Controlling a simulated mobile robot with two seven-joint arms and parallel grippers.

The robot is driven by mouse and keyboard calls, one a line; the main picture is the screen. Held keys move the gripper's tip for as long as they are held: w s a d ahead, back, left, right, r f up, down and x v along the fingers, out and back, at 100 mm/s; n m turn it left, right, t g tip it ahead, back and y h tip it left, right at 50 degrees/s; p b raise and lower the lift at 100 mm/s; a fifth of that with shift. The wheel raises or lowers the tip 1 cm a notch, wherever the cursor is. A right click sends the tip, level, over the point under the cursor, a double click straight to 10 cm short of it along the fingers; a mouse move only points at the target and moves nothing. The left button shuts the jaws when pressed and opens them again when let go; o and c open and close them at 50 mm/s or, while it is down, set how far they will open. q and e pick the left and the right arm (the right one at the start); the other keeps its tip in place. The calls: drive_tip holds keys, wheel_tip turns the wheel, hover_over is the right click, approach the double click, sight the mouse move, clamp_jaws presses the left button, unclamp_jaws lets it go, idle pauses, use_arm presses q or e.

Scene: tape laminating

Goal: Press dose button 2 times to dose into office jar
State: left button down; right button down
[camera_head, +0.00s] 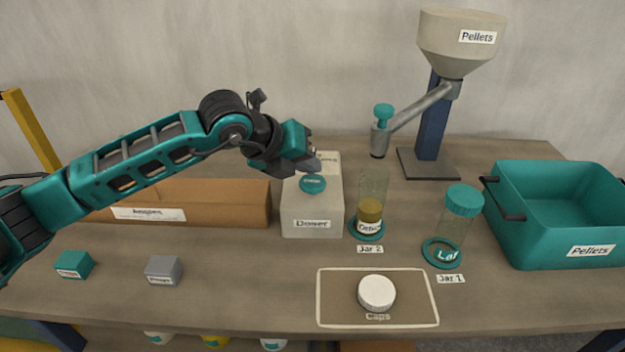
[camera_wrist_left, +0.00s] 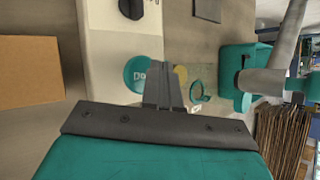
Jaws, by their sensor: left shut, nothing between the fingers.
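In the left wrist view the closed fingers (camera_wrist_left: 162,88) partly cover the right side of the button (camera_wrist_left: 136,74). The office jar (camera_head: 371,190) is clear, uncapped and upright on the teal ring marked Jar 2, with olive-brown contents low inside. Its label is partly readable. My right gripper is not in view.
A teal-lidded jar (camera_head: 463,201) stands at Jar 1. A white cap (camera_head: 376,293) lies on the Caps mat (camera_head: 338,312). The Pellets hopper (camera_head: 461,44) and teal crate (camera_head: 530,240) are at right. A cardboard box (camera_head: 230,202) and two small blocks are at left.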

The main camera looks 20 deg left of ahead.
sight(308, 183)
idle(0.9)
use_arm(q)
drive_tip(key=shift+f+b, duration=0.5)
drive_tip(key=shift+b, duration=0.1)
drive_tip(key=shift+f+b, duration=0.5)
idle(0.5)
drive_tip(key=shift+r, duration=0.1)
idle(0.3)
drive_tip(key=shift+r+p, duration=0.5)
drive_tip(key=shift+r, duration=0.35)
drive_tip(key=shift+r+p, duration=1.5)
drive_tip(key=shift+r, duration=1.05)
